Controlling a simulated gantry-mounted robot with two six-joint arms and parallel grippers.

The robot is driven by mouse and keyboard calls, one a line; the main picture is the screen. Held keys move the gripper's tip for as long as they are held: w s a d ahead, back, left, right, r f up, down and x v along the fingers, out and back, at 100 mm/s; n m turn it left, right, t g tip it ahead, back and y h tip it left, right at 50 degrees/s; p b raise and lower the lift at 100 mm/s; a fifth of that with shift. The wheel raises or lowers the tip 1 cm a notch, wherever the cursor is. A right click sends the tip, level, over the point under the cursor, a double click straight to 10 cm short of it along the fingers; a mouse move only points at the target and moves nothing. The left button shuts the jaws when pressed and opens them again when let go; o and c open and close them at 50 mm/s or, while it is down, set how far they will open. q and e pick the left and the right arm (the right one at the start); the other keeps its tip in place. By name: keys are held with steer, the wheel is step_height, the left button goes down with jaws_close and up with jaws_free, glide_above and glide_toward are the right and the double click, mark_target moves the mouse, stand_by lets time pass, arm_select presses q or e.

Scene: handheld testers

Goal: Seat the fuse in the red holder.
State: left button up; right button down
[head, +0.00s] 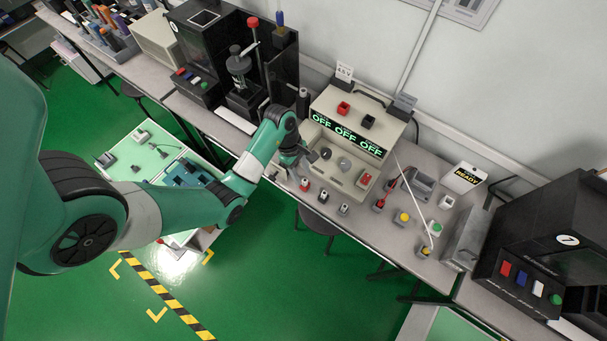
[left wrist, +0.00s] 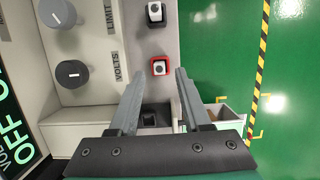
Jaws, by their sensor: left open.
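A small red-framed holder (head: 305,184) stands on the bench in front of the cream tester (head: 340,172). In the left wrist view the red holder (left wrist: 160,67) lies just beyond my fingertips, with a pale face and dark centre. My left gripper (head: 294,159) is above the bench at the tester's left end. In the left wrist view my left gripper (left wrist: 157,78) is open, its two fingers apart. A dark block (left wrist: 152,117) shows between the fingers, lower down; I cannot tell whether it is the fuse. No fuse is clearly identifiable. My right gripper is not in view.
The tester's knobs (left wrist: 73,74) are close on the left. Green floor (left wrist: 220,60) shows past the bench edge.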

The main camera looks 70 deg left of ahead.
arm_select(q)
steer(key=p+v, duration=0.5)
steer(key=v, duration=0.4)
steer(key=shift+p, duration=0.4)
